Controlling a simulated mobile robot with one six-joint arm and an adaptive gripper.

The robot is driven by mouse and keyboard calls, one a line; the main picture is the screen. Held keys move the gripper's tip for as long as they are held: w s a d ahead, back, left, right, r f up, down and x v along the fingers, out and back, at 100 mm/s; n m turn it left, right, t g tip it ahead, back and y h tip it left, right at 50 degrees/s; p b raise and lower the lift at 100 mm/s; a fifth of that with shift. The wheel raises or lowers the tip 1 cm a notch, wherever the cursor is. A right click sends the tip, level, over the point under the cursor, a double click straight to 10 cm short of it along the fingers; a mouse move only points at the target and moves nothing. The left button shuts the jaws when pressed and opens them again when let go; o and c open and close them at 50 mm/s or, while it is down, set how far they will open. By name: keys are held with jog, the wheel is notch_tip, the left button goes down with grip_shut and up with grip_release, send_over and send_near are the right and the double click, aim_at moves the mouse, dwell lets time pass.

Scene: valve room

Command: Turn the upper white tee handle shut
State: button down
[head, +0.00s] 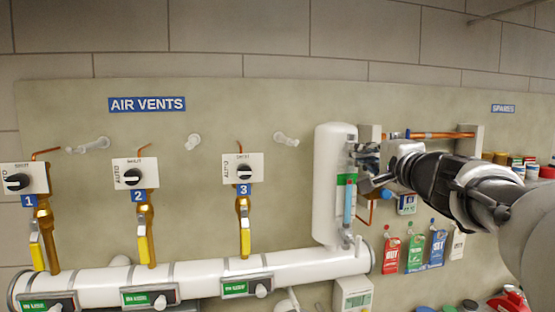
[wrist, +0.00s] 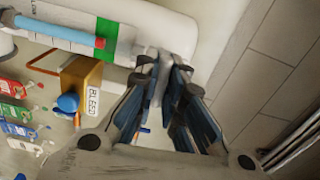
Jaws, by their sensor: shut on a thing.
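A white upright cylinder (head: 328,185) with a sight gauge stands on the wall panel. The gauge's blue tube (head: 348,203) and green band (head: 346,179) show; the tube also shows in the wrist view (wrist: 70,35). My gripper (head: 368,165) is at the gauge's upper end, coming from the right. In the wrist view my gripper (wrist: 164,76) has its two dark fingers on either side of the upper white tee handle (wrist: 166,68), shut on it. The fingers hide most of the handle, so its angle is unclear. A lower white fitting (head: 350,240) sits at the gauge's bottom.
A copper pipe (head: 440,135) runs behind my arm. Three air vent valves (head: 133,178) and a white horizontal pipe (head: 200,272) are at left. The panel above the cylinder is clear.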

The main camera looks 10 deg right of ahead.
jog(key=shift+m, duration=0.5)
jog(key=c, duration=1.7)
grip_release()
jog(key=shift+n, duration=0.3)
